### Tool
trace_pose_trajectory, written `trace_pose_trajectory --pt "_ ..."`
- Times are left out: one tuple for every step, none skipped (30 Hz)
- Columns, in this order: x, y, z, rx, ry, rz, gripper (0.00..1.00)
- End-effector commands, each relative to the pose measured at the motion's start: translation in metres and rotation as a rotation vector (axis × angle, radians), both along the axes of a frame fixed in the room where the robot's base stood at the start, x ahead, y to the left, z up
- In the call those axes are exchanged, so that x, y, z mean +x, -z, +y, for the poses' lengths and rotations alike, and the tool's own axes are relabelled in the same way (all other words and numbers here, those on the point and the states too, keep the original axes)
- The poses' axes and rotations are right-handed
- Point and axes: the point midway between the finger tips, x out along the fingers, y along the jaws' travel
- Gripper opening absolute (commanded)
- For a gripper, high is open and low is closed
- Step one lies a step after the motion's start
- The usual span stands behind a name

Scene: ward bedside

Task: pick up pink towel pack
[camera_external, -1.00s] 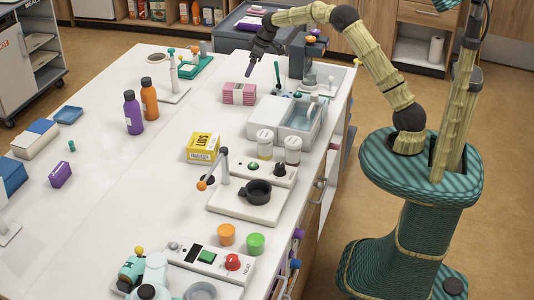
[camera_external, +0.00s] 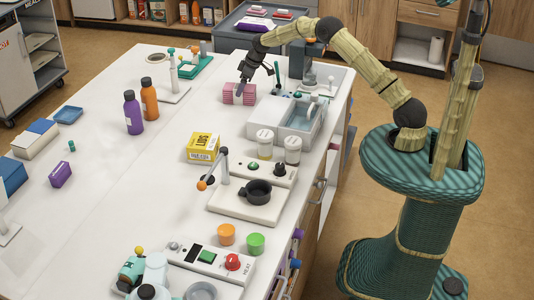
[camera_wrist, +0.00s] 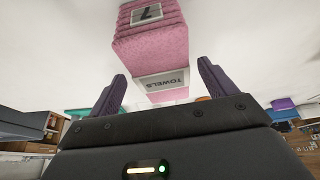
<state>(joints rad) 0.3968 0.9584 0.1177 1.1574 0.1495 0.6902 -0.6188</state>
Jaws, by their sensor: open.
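The pink towel pack (camera_external: 232,94) lies on the white bench near its far right part, left of the sink unit. My gripper (camera_external: 241,88) is at the pack in the outside view, and its dark fingers cover part of it. In the wrist view the towel pack (camera_wrist: 152,43) shows pink sides, a white "TOWELS" label and a "7" tag. The open fingers of my gripper (camera_wrist: 160,85) stand apart, with the pack ahead of and partly between them. I cannot tell whether they touch it.
A yellow box (camera_external: 202,147) lies nearer on the bench. Purple and orange bottles (camera_external: 150,99) stand to the left. Bench surface (camera_external: 195,110) left of the pack is clear.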

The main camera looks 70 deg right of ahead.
Motion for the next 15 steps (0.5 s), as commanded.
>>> trace_pose_trajectory --pt "0.001 0.004 0.001 0.001 0.000 0.002 0.84" --pt "0.003 0.006 0.001 0.001 -0.001 0.003 0.84" --pt "0.005 0.010 0.002 0.001 -0.001 0.003 0.84" --pt "0.006 0.013 0.003 0.000 0.000 0.003 0.84" --pt "0.008 0.017 0.003 0.001 -0.001 0.004 0.84" --pt "0.010 0.022 0.004 0.001 -0.001 0.004 0.84" --pt "0.012 0.026 0.004 0.000 0.000 0.004 0.84" --pt "0.014 0.031 0.004 0.000 0.000 0.003 0.84" --pt "0.016 0.035 0.005 0.001 0.000 0.002 0.84" --pt "0.017 0.038 0.005 0.001 0.000 0.002 0.84" --pt "0.018 0.040 0.005 0.001 0.000 0.001 0.84" --pt "0.019 0.042 0.005 0.000 0.000 0.001 0.84" --pt "0.020 0.044 0.005 0.000 0.000 0.000 0.84" --pt "0.020 0.044 0.006 0.000 0.000 0.000 0.84" --pt "0.020 0.045 0.006 0.000 0.000 0.000 0.84"
